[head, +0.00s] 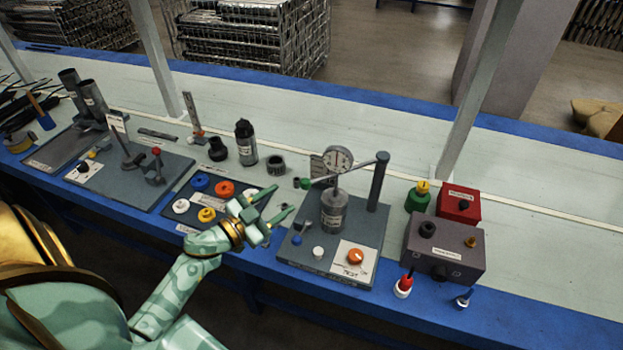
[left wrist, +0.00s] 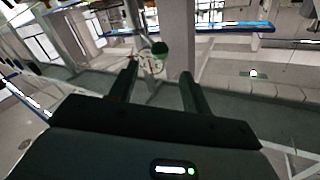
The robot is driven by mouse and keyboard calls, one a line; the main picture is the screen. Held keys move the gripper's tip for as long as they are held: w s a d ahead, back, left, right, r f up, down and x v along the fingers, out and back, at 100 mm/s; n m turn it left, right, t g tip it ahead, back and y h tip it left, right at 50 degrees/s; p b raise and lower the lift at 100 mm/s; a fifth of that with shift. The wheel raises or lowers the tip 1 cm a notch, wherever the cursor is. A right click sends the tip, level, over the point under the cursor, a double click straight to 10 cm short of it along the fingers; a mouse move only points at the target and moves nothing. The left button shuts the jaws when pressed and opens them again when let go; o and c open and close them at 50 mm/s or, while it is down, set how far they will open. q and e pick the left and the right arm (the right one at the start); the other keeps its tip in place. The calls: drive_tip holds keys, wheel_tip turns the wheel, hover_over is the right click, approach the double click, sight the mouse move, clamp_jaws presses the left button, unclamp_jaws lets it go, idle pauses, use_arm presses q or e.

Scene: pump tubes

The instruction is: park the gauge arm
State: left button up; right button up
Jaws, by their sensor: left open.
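The gauge arm (head: 358,168) reaches left from a dark post (head: 378,182) on the grey test base (head: 372,232). It carries a round white dial gauge (head: 338,158) and ends in a green knob (head: 305,183). A grey labelled cylinder (head: 333,212) stands upright on the base below the gauge. My left gripper (head: 283,201) is open and empty, just left of the green knob and apart from it. In the left wrist view the green knob (left wrist: 160,48) and the dial (left wrist: 152,66) show beyond the open fingers (left wrist: 160,88). My right gripper is out of view.
Left of the base lies a dark tray with coloured caps (head: 224,188). Right stand a grey box (head: 443,250), a red box (head: 459,204) and a green container (head: 418,198). An orange knob (head: 355,256) is on the base front. The bench behind is mostly clear.

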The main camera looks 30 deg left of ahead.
sight(308, 182)
use_arm(q)
drive_tip(key=b+x, duration=0.1)
drive_tip(key=x, duration=0.9)
drive_tip(key=shift+w+f+b, duration=0.1)
drive_tip(key=shift+w+b, duration=0.15)
drive_tip(key=shift+b, duration=0.15)
drive_tip(key=shift+w+d, duration=0.15)
drive_tip(key=shift+w, duration=0.2)
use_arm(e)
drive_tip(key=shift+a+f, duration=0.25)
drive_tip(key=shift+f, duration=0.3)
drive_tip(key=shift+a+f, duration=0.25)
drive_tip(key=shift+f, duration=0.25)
use_arm(q)
drive_tip(key=shift+c, duration=0.9)
clamp_jaws()
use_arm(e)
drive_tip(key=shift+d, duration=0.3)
